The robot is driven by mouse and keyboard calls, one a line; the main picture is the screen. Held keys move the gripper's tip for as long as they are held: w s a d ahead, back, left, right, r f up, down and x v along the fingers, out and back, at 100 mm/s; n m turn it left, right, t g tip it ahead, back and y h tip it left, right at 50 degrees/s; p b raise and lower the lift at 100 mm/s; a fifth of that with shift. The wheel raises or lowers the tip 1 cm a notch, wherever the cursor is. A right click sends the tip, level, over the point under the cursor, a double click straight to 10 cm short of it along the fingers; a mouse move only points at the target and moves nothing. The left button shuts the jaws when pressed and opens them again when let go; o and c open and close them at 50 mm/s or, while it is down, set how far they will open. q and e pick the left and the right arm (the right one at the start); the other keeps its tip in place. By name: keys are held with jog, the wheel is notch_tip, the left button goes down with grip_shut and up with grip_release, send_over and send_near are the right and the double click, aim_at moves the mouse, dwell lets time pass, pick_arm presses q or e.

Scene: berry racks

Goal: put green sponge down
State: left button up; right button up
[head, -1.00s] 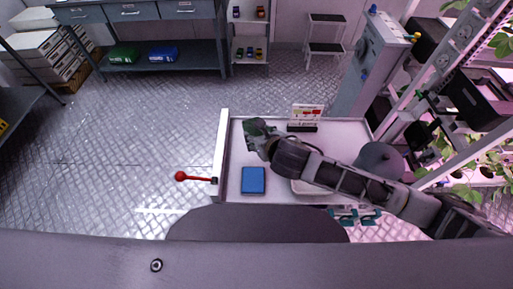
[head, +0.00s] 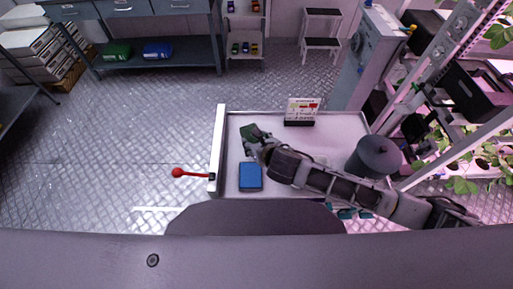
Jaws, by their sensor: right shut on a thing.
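The green sponge (head: 249,131) shows at the tip of my right gripper (head: 253,141), over the upper left part of the white tray-like cart top (head: 340,125). My right arm reaches in from the right, and the gripper is shut on the sponge. The fingers are small and partly covered by the wrist, and I cannot tell whether the sponge touches the surface. My left gripper is not in view.
A blue block (head: 250,177) lies on the cart just below the gripper. A small sign (head: 302,110) stands at the cart's back edge. A red-knobbed lever (head: 178,172) sticks out left. Shelves with plants stand at the right.

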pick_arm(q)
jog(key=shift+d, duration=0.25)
pick_arm(e)
jog(key=shift+f, duration=0.1)
jog(key=shift+f, duration=1.85)
jog(key=o, duration=1)
jog(key=shift+c, duration=0.2)
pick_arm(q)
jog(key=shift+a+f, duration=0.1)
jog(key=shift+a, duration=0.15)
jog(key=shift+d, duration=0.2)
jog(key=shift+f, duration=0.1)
